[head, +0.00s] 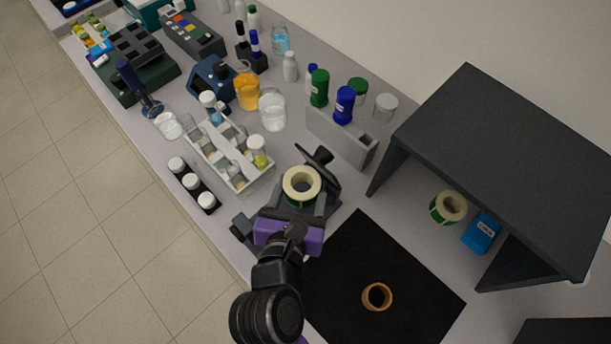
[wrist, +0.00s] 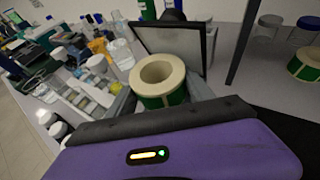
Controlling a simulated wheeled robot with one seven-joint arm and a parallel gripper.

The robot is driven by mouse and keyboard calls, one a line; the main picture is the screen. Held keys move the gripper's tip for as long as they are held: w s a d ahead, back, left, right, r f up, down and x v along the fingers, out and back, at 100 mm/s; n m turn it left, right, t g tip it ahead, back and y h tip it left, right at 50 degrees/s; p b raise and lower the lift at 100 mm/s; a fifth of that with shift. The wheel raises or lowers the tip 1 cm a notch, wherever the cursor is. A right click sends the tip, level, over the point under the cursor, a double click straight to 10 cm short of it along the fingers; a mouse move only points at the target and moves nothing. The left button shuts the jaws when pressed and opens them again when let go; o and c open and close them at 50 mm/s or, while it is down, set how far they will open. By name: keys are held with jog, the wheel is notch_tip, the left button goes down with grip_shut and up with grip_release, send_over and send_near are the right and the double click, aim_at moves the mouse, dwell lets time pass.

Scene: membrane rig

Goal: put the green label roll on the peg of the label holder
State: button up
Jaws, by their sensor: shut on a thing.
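A green label roll (head: 301,187), with a cream top face and an open core, sits between the fingers of my gripper (head: 302,198). In the wrist view the roll (wrist: 158,82) stands upright just beyond the purple gripper body, and the gripper is shut on it. No peg is visible, and I cannot tell whether the roll is around one. A second green-edged roll (head: 448,207) lies under the dark shelf.
The dark shelf (head: 500,150) stands at the right, with a blue box (head: 481,233) beneath it. A black mat (head: 350,255) carrying an orange-brown ring (head: 377,297) lies right of my arm. A white vial rack (head: 228,155) and a black vial strip (head: 193,186) stand left.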

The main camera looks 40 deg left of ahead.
jog(key=shift+f, duration=0.2)
notch_tip(320, 180, down, 2)
jog(key=b, duration=0.3)
jog(key=shift+f+b, duration=0.35)
jog(key=shift+f, duration=1.4)
jog(key=shift+f, duration=0.4)
jog(key=o, duration=1.5)
jog(key=shift+c, duration=0.2)
jog(key=shift+w, duration=0.1)
jog(key=shift+d, duration=0.1)
